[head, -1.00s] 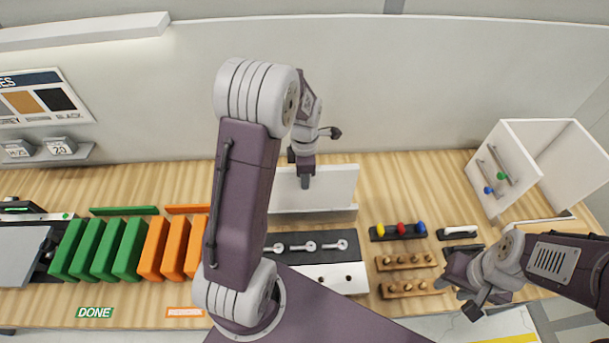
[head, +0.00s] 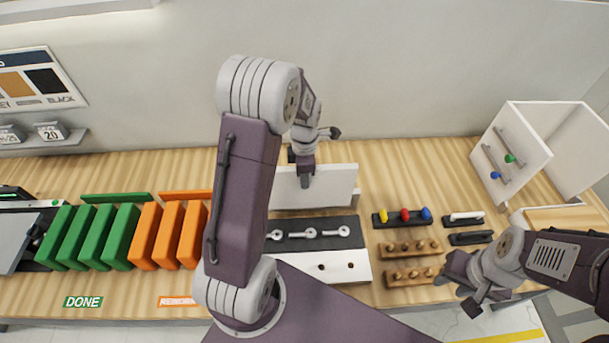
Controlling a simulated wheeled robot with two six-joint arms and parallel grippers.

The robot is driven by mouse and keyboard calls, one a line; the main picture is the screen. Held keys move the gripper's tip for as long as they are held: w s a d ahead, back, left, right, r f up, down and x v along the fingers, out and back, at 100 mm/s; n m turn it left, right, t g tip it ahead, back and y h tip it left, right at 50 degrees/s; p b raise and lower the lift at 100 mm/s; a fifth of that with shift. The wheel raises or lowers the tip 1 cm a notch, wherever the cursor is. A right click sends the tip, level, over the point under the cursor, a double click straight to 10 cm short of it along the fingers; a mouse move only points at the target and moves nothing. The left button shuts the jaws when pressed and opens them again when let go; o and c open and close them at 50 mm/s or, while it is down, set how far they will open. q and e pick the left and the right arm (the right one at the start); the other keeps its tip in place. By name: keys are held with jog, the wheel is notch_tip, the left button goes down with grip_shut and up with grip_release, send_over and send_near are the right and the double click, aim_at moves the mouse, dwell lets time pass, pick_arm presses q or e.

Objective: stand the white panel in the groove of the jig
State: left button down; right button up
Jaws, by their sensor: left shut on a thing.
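The white panel (head: 336,180) stands upright at the middle of the bench. My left gripper (head: 306,180) is shut on its upper edge from above. A low pale jig (head: 343,208) runs along the panel's lower edge. I cannot tell whether that edge sits in the groove or just above or behind it, and my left arm hides the panel's left part. My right gripper (head: 462,288) is low at the right, over the bench's front edge and away from the panel. Its jaws are too unclear to tell open from shut.
Green panels (head: 90,235) and orange panels (head: 170,235) stand left. Wooden peg racks (head: 408,247), a coloured-handle tray (head: 404,216) and a white cabinet (head: 512,140) are right.

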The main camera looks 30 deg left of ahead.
pick_arm(q)
notch_tip(320, 180, down, 6)
jog(key=b, duration=0.3)
jog(key=shift+w+a+b, duration=0.1)
jog(key=shift+w+b, duration=0.05)
jog(key=shift+b, duration=0.15)
jog(key=shift+f, duration=0.35)
jog(key=c, duration=1.2)
grip_release()
jog(key=shift+c, duration=0.2)
notch_tip(320, 180, up, 7)
jog(key=p, duration=0.6)
